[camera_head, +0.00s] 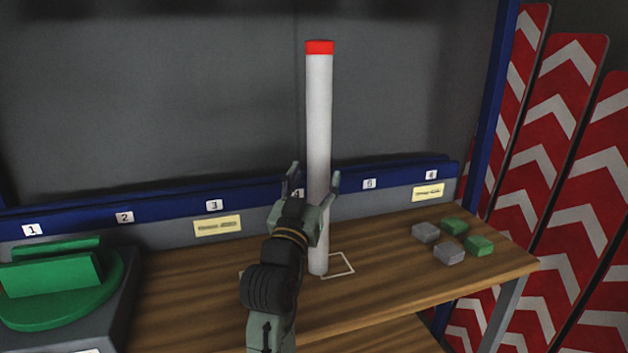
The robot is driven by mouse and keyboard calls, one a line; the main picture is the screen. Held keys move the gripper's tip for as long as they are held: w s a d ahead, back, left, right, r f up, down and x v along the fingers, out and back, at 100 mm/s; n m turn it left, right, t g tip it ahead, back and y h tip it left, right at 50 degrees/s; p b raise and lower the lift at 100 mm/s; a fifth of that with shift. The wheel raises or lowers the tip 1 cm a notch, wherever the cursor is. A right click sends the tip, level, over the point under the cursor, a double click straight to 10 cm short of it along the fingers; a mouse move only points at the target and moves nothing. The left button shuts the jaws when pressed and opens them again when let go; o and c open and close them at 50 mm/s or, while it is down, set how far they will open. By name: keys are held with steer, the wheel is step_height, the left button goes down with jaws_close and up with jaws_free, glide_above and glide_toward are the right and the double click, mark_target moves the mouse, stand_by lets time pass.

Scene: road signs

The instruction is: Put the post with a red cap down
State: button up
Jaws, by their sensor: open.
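The post (318,115) is a tall white cylinder with a red cap (320,47). It stands about upright on the wooden shelf (190,305), in front of the number 4 label. Its foot is at a white square outline (340,265) marked on the wood; the outline shows mostly to the right of the foot. My gripper (314,178) is open, with one finger on each side of the post's lower half. Whether a finger touches the post cannot be told. Part of the post's lower left side is hidden behind my gripper.
Several small grey and green blocks (449,253) lie at the shelf's right. A green object (55,275) sits on a dark stand at the left. A blue rail (260,191) with number labels runs behind. Red and white chevron boards (550,120) stand at the right.

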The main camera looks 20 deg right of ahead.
steer(key=shift+r, duration=0.1)
steer(key=shift+r, duration=0.15)
steer(key=b+v, duration=0.4)
steer(key=v, duration=0.8)
